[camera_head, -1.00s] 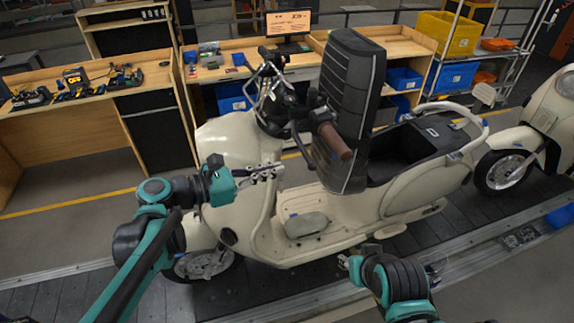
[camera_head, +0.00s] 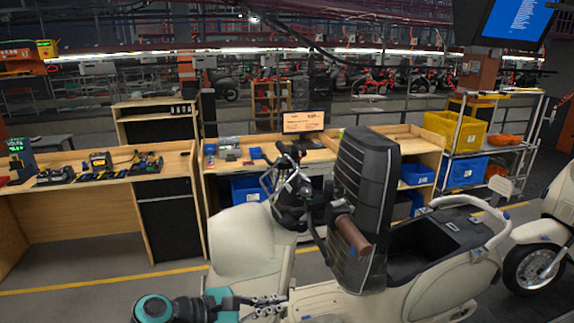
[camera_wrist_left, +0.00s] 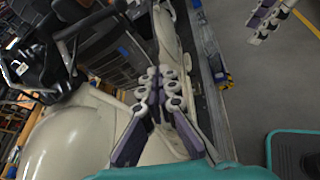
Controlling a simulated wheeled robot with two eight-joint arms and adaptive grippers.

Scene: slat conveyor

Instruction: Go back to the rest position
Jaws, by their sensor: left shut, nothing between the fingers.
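My left gripper (camera_head: 268,306) is at the bottom of the head view, in front of the cream scooter (camera_head: 238,246). Its fingers are shut and empty, and in the left wrist view the fingertips (camera_wrist_left: 161,84) are together. The scooter also shows in the left wrist view (camera_wrist_left: 66,142), behind the fingers. The scooter's black seat (camera_head: 362,165) stands raised over the open compartment. My right gripper is out of the head view. Part of its fingers (camera_wrist_left: 272,20) shows at the top right of the left wrist view, too cut off to tell its opening.
A workbench with tools (camera_head: 95,190) stands at the back left. A second bench behind the scooter bears a monitor (camera_head: 304,121). A rack with yellow (camera_head: 455,132) and blue bins (camera_head: 466,172) stands at the back right. Another cream scooter (camera_head: 560,205) is at the right edge.

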